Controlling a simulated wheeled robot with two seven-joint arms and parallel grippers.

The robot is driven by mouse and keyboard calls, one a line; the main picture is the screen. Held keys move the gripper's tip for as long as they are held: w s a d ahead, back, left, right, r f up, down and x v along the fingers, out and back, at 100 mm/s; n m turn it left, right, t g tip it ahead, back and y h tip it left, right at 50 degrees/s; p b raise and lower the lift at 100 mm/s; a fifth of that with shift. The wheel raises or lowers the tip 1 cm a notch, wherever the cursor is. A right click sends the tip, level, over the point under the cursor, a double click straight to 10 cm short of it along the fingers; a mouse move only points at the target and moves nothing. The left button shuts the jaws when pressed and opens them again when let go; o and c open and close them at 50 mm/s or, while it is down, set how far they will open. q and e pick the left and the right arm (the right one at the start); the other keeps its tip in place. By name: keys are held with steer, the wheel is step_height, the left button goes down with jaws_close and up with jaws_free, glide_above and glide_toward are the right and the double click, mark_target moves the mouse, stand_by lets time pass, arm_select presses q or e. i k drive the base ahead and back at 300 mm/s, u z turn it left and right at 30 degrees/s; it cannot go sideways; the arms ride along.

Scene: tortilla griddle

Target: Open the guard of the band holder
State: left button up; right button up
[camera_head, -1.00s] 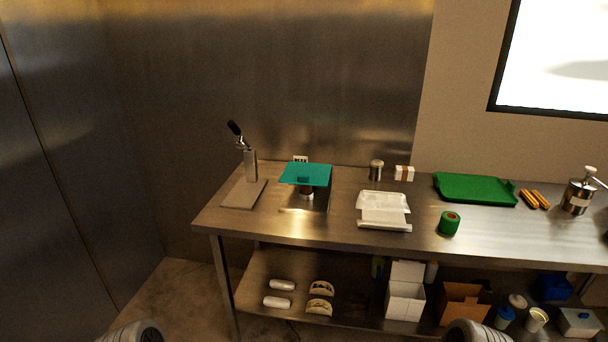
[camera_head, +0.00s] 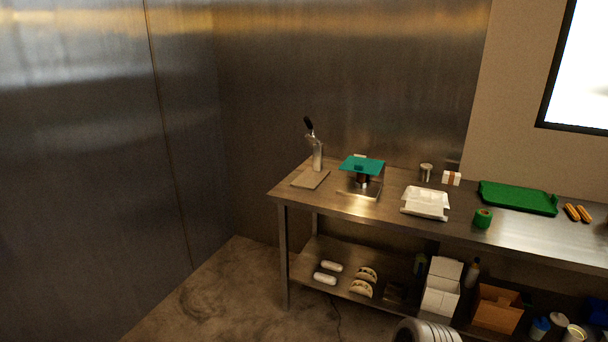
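A device with a flat teal plate (camera_head: 361,165) on top stands on the steel table. It has a dark round body under the plate and a metal base (camera_head: 359,190). The teal plate lies roughly level over the body and hides part of it. I cannot tell for certain whether this is the band holder and its guard. A lever press (camera_head: 318,158) with a black handle stands to its left on a flat base. Neither of my grippers is in view. Only a grey rounded part of my arm shows at the bottom edge.
On the steel table (camera_head: 385,210) are a white tray (camera_head: 426,202), a green roll (camera_head: 483,218), a green tray (camera_head: 518,197) and a small metal canister (camera_head: 426,172). A lower shelf holds a white box (camera_head: 441,287) and a brown box (camera_head: 497,308). The floor at left is clear.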

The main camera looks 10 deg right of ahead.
mark_target(352, 163)
steer(key=u, duration=0.5)
steer(key=i, duration=0.85)
steer(key=z, duration=0.75)
steer(key=i, duration=1.5)
steer(key=z, duration=1.3)
